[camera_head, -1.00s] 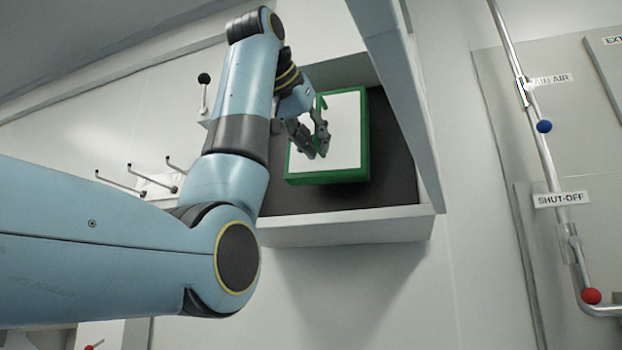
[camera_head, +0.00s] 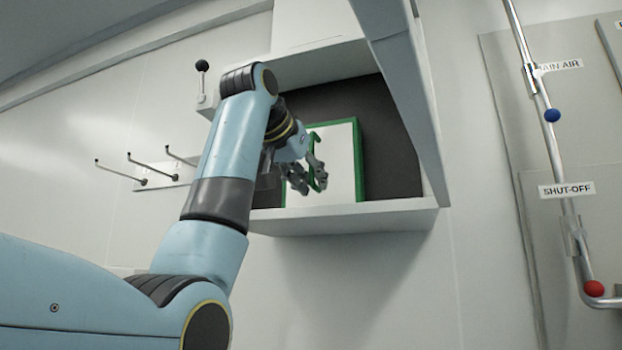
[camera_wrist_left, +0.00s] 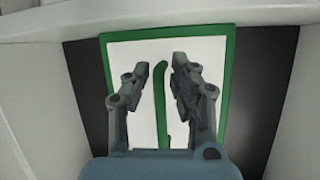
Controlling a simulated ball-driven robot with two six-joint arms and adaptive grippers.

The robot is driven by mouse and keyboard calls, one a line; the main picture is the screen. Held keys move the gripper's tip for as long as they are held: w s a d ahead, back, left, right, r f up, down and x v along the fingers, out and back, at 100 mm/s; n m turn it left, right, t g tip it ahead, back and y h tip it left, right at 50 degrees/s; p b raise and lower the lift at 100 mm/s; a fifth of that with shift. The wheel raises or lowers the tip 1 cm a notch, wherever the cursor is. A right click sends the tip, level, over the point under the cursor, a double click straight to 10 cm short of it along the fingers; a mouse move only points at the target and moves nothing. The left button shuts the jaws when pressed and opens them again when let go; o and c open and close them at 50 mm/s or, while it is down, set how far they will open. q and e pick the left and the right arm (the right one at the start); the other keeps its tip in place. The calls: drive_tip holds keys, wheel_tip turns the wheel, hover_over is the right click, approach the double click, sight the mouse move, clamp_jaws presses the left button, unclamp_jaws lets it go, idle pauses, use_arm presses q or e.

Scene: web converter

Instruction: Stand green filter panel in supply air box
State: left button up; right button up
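The green filter panel, a white sheet in a green frame (camera_head: 357,150), stands in the supply air box (camera_head: 345,218), its face towards me. It also shows in the wrist view (camera_wrist_left: 168,36). The box's front wall hides the panel's lower edge in the head view. The panel's green handle (camera_wrist_left: 161,100) runs upright on its face. My left gripper (camera_head: 305,185) is in front of the panel. In the wrist view its fingers (camera_wrist_left: 160,75) are open, one on each side of the handle, with gaps between. My right gripper is not in view.
A pale slanting panel (camera_head: 400,85) borders the box's right side. Hooks (camera_head: 143,170) and a black-knobbed lever (camera_head: 202,80) are on the wall at left. A pipe (camera_head: 545,110) with blue and red knobs runs down at right.

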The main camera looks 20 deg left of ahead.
use_arm(q)
drive_tip(key=shift+o, duration=0.5)
drive_tip(key=p+v, duration=1)
drive_tip(key=v, duration=0.2)
idle(0.5)
